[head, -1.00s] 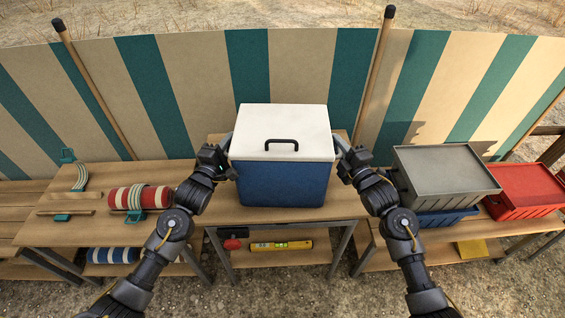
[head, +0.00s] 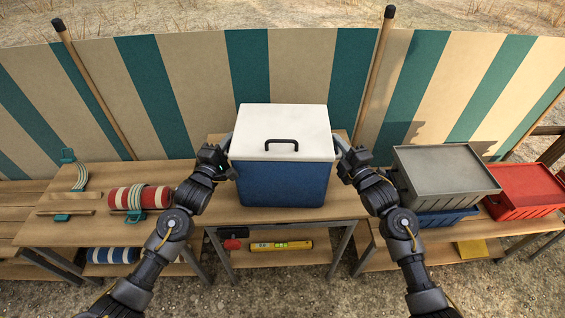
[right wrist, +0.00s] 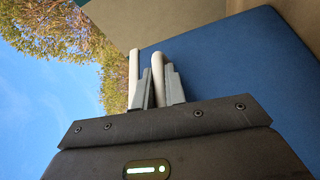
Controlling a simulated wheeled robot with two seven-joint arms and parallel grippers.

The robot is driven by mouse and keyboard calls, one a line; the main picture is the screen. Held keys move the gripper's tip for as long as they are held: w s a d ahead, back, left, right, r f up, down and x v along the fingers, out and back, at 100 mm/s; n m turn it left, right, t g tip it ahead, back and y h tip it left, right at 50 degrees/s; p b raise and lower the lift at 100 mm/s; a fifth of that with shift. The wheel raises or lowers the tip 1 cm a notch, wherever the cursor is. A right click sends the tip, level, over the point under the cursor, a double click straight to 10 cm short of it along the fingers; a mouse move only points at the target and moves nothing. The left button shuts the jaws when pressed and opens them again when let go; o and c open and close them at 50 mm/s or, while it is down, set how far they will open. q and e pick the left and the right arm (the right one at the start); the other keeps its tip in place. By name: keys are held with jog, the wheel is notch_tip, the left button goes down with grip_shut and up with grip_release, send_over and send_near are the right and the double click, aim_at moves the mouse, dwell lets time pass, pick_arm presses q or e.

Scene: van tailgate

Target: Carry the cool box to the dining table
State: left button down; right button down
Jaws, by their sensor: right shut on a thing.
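The cool box (head: 283,178) has a blue body, a white lid and a dark handle on top. In the head view it sits upright at the middle of a wooden table (head: 222,214). My right gripper (head: 347,154) is at the box's right side, shut on its side grip. The right wrist view shows that gripper's fingers (right wrist: 158,88) around a pale bar beside the blue wall (right wrist: 225,80). My left gripper (head: 226,155) is at the box's left side, by a pale grip; its fingertips are hidden. I cannot tell which table is the dining table.
A grey-lidded bin (head: 443,175) and a red bin (head: 524,187) stand to the right. A red striped roll (head: 125,198) lies on the left bench. A yellow level (head: 281,245) lies on the shelf below the box. A striped windbreak (head: 200,90) stands behind.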

pick_arm(q)
jog(key=shift+f, duration=0.1)
pick_arm(e)
jog(key=shift+f, duration=0.1)
